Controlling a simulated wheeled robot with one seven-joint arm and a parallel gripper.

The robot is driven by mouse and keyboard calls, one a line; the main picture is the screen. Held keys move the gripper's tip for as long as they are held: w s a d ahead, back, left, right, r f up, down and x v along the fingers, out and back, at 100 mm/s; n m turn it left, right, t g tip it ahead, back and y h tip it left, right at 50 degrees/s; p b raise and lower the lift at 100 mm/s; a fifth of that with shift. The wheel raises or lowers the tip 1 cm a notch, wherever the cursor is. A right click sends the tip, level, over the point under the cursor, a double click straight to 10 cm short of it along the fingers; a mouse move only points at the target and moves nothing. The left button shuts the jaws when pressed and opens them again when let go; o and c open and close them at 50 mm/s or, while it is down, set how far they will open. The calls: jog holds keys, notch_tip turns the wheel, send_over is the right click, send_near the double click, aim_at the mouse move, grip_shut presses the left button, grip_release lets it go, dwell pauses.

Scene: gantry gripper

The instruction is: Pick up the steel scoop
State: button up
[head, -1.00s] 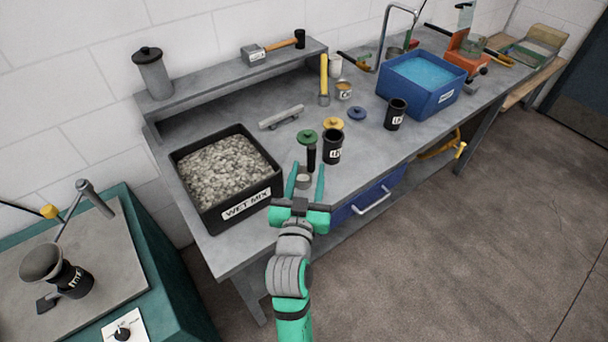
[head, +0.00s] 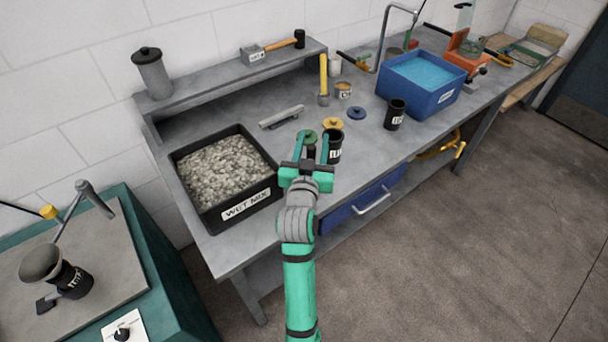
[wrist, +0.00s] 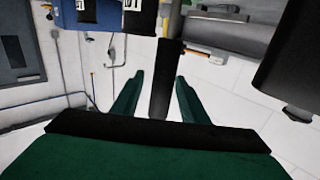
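The steel scoop shows mainly as its upright black handle (wrist: 166,85) in the wrist view. A grey steel part (wrist: 173,20) continues from it towards the top of that picture. In the head view the handle (head: 311,152) is mostly covered by my gripper (head: 312,146), near the bench's front edge. My gripper (wrist: 155,90) is open, with one green finger on each side of the handle in the wrist view. A gap shows at the left finger; I cannot tell whether the right finger touches. The scoop's lower end is hidden in the head view.
A black WET MIX tub (head: 181,172) stands left of my gripper, and a black labelled cup (head: 335,146) stands close at its right. A blue water tub (head: 440,103) is further right.

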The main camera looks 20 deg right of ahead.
jog(key=shift+w, duration=0.1)
grip_shut()
jog(key=shift+r, duration=0.2)
